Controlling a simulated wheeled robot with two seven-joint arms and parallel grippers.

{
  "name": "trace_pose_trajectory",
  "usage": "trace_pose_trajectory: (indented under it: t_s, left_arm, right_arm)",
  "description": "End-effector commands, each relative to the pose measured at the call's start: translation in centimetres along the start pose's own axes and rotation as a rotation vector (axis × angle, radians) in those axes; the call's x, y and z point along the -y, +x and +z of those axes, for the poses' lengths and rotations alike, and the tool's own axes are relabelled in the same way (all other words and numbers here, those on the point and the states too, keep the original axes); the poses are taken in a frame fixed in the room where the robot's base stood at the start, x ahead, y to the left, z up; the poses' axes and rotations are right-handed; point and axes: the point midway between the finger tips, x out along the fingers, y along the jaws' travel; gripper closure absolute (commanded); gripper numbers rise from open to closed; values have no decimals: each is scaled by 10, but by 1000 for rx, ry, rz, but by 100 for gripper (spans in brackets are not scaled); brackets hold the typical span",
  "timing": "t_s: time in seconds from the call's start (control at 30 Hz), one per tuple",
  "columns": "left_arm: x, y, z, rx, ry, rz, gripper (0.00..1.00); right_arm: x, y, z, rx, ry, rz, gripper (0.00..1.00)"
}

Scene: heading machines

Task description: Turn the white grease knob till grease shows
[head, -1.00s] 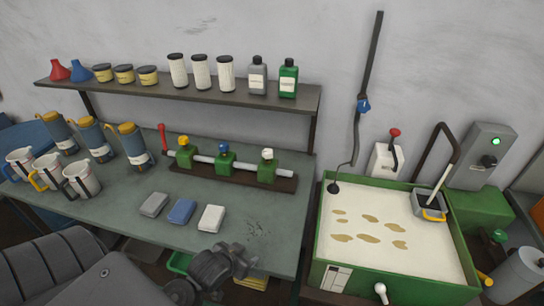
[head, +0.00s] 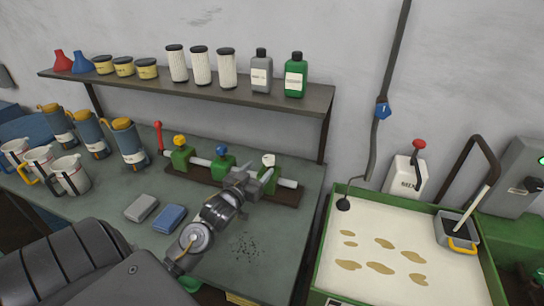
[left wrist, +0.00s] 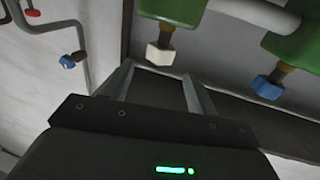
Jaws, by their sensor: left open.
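The white grease knob (head: 268,159) tops the right-hand green block of the pipe manifold (head: 218,168) on the workbench. In the left wrist view the white knob (left wrist: 160,54) hangs from its brass stem just beyond and between my fingertips. My left gripper (head: 254,180) is open and empty, close in front of the right-hand block, with no clear contact with the knob. It also shows open in the left wrist view (left wrist: 158,74). The outlet side of the block is partly hidden by the gripper. My right gripper is not in view.
The blue knob (head: 221,150) and yellow knob (head: 180,141) stand left of the white one; a red lever (head: 159,135) is at the pipe's end. A shelf (head: 200,91) hangs above. Grey and blue cloths (head: 169,218) lie in front. A green tray (head: 326,222) stands right.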

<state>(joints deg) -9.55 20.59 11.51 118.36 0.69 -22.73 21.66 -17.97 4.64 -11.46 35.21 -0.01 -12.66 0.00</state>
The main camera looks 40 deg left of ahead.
Motion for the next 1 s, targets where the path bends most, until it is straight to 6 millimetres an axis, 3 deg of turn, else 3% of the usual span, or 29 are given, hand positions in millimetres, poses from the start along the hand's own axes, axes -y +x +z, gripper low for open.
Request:
trace_pose_trajectory:
  t_s: [0.07,0.17,0.4,0.6,0.87,1.0]
  left_arm:
    - [0,17,-4,-1,0,-1,42]
    - [0,36,-4,0,0,0,42]
    - [-1,73,-2,1,0,1,42]
    - [-1,84,0,2,1,1,42]
    - [-1,85,0,2,1,1,42]
    - [-1,85,0,2,1,1,59]
  right_arm:
    - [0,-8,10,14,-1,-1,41]
    - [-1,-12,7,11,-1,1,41]
    - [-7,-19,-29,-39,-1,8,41]
    - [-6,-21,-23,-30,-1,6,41]
    - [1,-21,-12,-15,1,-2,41]
    - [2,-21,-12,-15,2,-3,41]
